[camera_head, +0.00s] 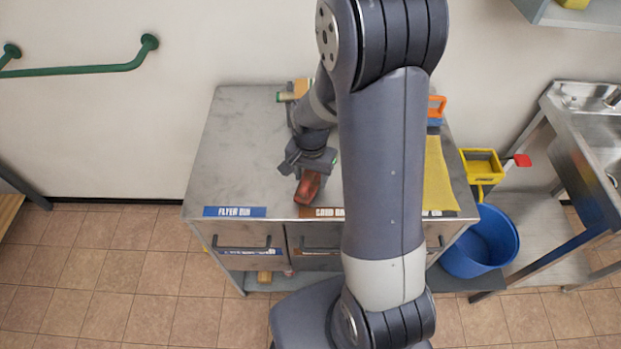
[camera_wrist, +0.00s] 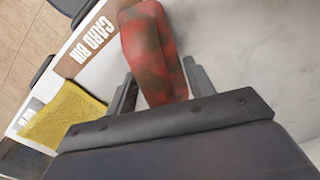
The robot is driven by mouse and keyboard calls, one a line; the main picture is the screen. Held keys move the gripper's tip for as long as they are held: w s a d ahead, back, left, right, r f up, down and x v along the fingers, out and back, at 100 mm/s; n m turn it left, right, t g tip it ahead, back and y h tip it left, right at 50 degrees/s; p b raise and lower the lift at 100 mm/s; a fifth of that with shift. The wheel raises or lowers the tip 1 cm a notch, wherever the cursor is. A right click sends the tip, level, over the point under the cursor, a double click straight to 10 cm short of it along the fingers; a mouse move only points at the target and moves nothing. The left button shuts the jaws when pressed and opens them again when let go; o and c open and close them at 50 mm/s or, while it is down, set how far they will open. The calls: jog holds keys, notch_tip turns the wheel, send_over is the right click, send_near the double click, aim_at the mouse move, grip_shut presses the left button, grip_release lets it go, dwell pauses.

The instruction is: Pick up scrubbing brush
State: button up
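A rounded, elongated red object with brownish mottling (camera_head: 308,187) lies on the grey cabinet top near its front edge. It may be the scrubbing brush, but I see no bristles. My gripper (camera_head: 298,168) is low over the cabinet top at the object's far end. In the wrist view, the red object (camera_wrist: 155,50) reaches between the two fingers of my gripper (camera_wrist: 160,84). The fingers are apart, one on each side of it, with small gaps showing. The object's near end is hidden by the gripper body.
The cabinet top (camera_head: 240,130) is clear on the left. A wooden and green item (camera_head: 295,91) lies at the back. A yellow cloth (camera_head: 438,175) and an orange-handled item (camera_head: 437,107) are on the right. A blue bucket (camera_head: 482,245) stands beside the cabinet.

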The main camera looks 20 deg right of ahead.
jog(key=c, duration=0.6)
jog(key=shift+r, duration=0.1)
